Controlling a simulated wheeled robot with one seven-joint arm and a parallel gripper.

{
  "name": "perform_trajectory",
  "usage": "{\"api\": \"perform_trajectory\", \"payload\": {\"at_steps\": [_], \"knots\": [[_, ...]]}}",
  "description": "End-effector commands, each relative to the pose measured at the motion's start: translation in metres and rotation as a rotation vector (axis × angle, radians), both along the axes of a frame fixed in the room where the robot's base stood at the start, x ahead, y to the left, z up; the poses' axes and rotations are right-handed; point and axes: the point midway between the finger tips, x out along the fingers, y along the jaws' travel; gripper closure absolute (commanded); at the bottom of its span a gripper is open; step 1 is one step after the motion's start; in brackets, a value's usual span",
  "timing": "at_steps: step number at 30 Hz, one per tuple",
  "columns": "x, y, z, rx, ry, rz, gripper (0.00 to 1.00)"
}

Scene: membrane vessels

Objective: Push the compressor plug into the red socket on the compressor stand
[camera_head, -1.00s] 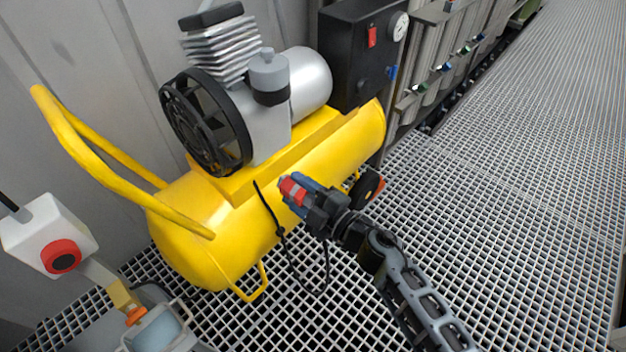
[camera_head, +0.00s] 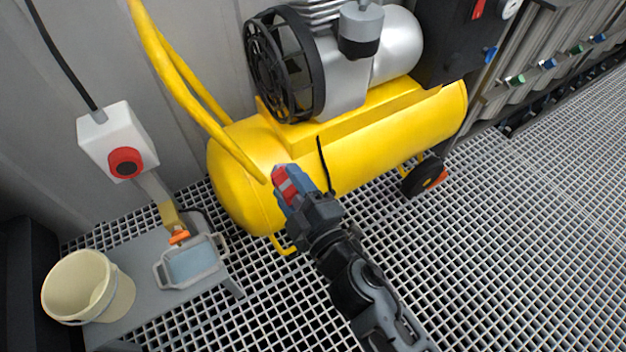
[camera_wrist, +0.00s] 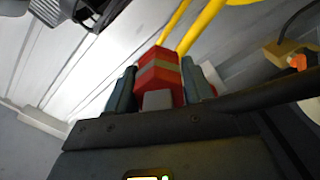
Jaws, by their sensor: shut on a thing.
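The compressor plug (camera_head: 284,178) is red with a pale band. My gripper (camera_head: 290,184) is shut on it and holds it in the air in front of the yellow compressor tank. The plug also shows between the two fingers in the wrist view (camera_wrist: 160,74). A black cable (camera_head: 322,160) hangs near the plug. The red socket (camera_head: 126,163) is a round red ring with a dark centre on the front of a white box (camera_head: 110,130). It is well to the left of my gripper in the head view, apart from the plug.
The yellow compressor (camera_head: 370,140) stands behind my gripper, its handle (camera_head: 190,90) rising between plug and socket. Below the socket are an orange-tipped bracket (camera_head: 178,236), a small tray (camera_head: 193,262) and a cream bucket (camera_head: 85,285) on a grey bench. Open grating lies at right.

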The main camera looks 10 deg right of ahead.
Motion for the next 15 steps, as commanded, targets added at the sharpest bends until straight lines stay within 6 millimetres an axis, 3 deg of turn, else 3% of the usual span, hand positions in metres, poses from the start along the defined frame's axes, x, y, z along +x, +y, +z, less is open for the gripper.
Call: {"api": "perform_trajectory", "payload": {"at_steps": [15], "knots": [[-0.026, 0.081, 0.0, 0.002, -0.003, 0.004, 0.97]]}}
